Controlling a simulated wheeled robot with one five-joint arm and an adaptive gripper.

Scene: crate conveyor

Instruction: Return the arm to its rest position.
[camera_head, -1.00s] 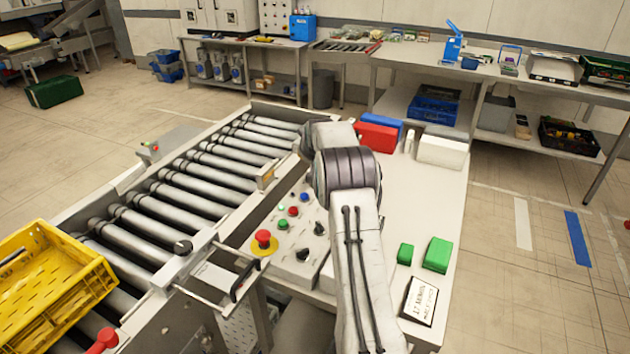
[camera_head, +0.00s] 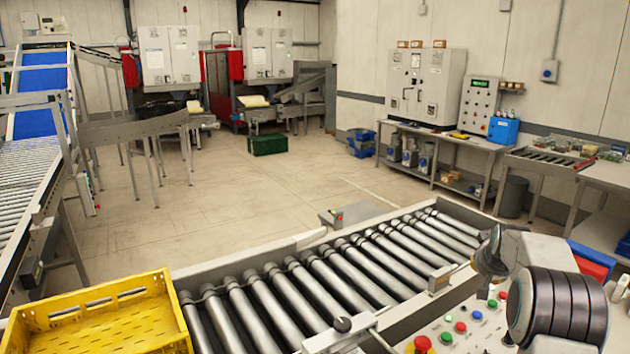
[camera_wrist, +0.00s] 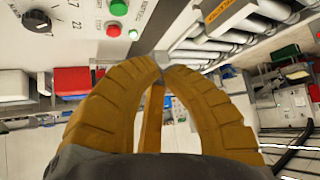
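My gripper (camera_wrist: 160,68) shows in the wrist view as two curved yellow-brown fingers. Their tips meet, and no object shows between them. A control panel (camera_wrist: 60,15) with buttons and a knob lies beyond the fingers at the upper left, and conveyor rollers lie at the upper right. In the head view my arm is at the lower right, folded beside the control panel (camera_head: 470,325).
A roller conveyor (camera_head: 330,285) crosses the front. A yellow crate (camera_head: 105,300) sits at its left end. Red (camera_head: 592,268) and blue boxes stand behind my arm. A green crate (camera_head: 267,144) is on the floor at the back.

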